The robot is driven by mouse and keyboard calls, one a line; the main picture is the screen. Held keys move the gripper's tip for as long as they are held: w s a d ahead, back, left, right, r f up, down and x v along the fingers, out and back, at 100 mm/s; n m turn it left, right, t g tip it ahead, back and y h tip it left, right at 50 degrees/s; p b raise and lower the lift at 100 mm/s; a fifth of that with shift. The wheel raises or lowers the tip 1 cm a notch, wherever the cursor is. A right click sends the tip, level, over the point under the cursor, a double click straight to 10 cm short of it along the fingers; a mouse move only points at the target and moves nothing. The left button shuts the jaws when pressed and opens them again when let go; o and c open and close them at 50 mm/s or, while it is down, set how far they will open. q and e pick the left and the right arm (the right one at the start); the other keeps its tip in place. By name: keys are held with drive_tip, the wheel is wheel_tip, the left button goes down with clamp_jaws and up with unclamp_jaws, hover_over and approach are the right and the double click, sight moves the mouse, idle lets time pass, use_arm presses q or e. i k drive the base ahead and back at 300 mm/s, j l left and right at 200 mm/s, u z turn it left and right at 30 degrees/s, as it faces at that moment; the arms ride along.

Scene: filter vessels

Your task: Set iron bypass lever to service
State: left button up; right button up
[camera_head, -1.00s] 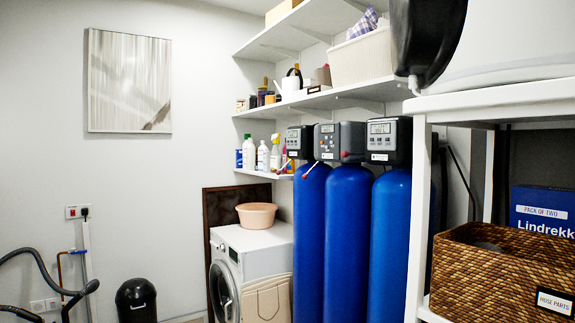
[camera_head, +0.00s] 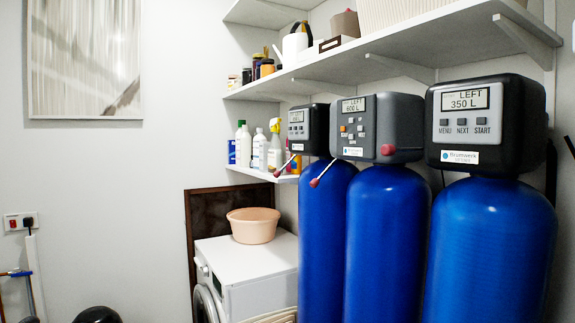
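Three blue filter vessels stand in a row, each with a dark control head: left head (camera_head: 309,129), middle head (camera_head: 377,128) and right head (camera_head: 486,125). A thin red-tipped lever (camera_head: 286,165) slants down and left by the left head. A similar lever (camera_head: 323,173) slants down and left by the middle head. A red knob (camera_head: 388,150) on a short level stem lies between the middle and right heads, apparently the right head's lever. The middle display reads LEFT 600 L, the right LEFT 350 L. I cannot read which vessel is iron. Neither gripper is in view.
A white shelf (camera_head: 400,62) runs above the heads, close over them. A small shelf (camera_head: 255,172) with bottles is left of the left head. A washing machine (camera_head: 250,262) with a peach basin (camera_head: 254,225) stands left of the vessels.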

sight(278, 174)
drive_tip(key=i+j+z, duration=0.1)
drive_tip(key=j, duration=0.25)
drive_tip(key=i+j+z, duration=0.1)
drive_tip(key=i+j, duration=0.2)
drive_tip(key=i+j+z, duration=0.15)
drive_tip(key=i, duration=0.3)
drive_tip(key=i+j+z, duration=0.15)
drive_tip(key=i, duration=0.3)
drive_tip(key=i+j+z, duration=0.15)
drive_tip(key=i+j, duration=0.15)
drive_tip(key=i+l+z, duration=0.1)
drive_tip(key=i, duration=0.25)
